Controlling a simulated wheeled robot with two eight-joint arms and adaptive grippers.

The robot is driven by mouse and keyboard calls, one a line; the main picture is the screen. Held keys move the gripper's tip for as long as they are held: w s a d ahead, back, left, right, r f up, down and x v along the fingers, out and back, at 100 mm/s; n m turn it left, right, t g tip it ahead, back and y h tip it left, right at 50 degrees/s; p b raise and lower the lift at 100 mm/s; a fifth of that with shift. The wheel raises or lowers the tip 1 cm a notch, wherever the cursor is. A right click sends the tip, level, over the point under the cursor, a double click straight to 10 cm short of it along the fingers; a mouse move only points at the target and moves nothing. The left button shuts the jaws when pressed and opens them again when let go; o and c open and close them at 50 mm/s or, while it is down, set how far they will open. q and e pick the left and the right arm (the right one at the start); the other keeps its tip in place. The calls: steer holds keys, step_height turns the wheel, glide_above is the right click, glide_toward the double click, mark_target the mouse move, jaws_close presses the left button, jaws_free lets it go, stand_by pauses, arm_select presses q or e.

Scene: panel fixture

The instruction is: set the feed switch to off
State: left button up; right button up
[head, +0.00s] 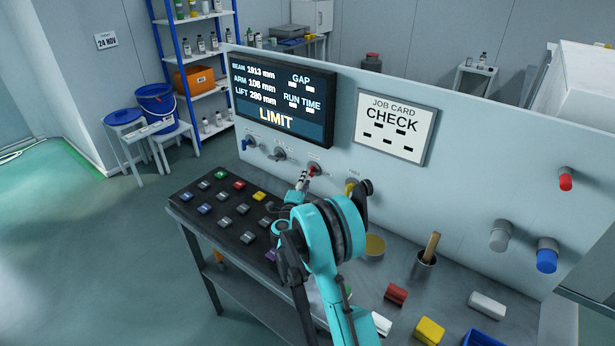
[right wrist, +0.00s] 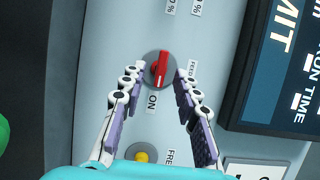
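The feed switch (head: 314,170) is a red handle on a round grey base on the upright panel. In the right wrist view the red handle (right wrist: 160,68) sits beside a FEED label (right wrist: 192,78), and its white-marked end points towards the ON label (right wrist: 153,101). My right gripper (right wrist: 159,72) is open, with one finger on each side of the handle and visible gaps between. In the head view my right gripper (head: 303,180) is at the panel by the switch, partly hidden by my own arm. My left gripper is not in view.
A yellow-handled knob (head: 350,188) is right of the switch; a dark-handled knob (head: 279,155) and a blue-handled knob (head: 249,142) are left. The screen (head: 284,102) above reads LIMIT. Below is a dark board (head: 193,222) of coloured buttons.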

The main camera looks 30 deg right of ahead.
steer(key=shift+b+x, duration=0.4)
steer(key=shift+x, duration=1.55)
steer(key=shift+a, duration=0.1)
jaws_close()
